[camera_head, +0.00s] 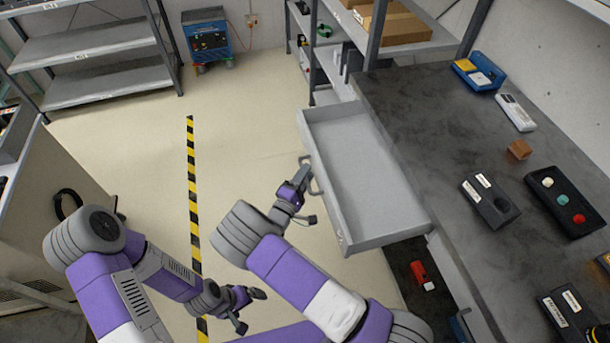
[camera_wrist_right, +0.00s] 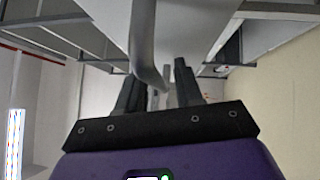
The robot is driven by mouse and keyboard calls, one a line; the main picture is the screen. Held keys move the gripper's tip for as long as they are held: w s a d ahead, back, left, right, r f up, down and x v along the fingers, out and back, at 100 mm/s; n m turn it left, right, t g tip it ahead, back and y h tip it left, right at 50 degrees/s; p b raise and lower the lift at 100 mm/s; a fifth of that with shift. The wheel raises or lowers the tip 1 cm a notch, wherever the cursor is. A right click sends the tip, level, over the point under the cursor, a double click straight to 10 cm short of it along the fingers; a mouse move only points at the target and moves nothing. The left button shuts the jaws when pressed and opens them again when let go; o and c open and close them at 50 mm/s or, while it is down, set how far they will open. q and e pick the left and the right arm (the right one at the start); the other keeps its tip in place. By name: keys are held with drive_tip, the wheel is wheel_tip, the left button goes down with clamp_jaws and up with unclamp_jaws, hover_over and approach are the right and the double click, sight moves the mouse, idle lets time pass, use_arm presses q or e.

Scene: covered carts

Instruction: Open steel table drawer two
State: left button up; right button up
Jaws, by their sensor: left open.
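A grey steel drawer (camera_head: 368,178) stands pulled out from the left side of the dark-topped steel table (camera_head: 415,95). It looks empty. Its bar handle (camera_head: 316,178) is on the front, and the handle also shows in the right wrist view (camera_wrist_right: 145,45). My right gripper (camera_head: 306,196) is at this handle with its fingers apart. In the wrist view the bar runs down between the fingers (camera_wrist_right: 157,90); contact cannot be told. My left gripper (camera_head: 249,308) is open and empty over the floor, away from the drawer.
A red item (camera_head: 419,270) lies in the space below the drawer. Clear floor (camera_head: 250,130) lies left of the drawer.

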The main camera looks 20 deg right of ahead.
drive_tip(key=p+v, duration=0.1)
drive_tip(key=v, duration=0.6)
drive_tip(key=shift+s+a, duration=0.2)
drive_tip(key=shift+s, duration=0.05)
drive_tip(key=shift+s+f, duration=0.1)
idle(0.4)
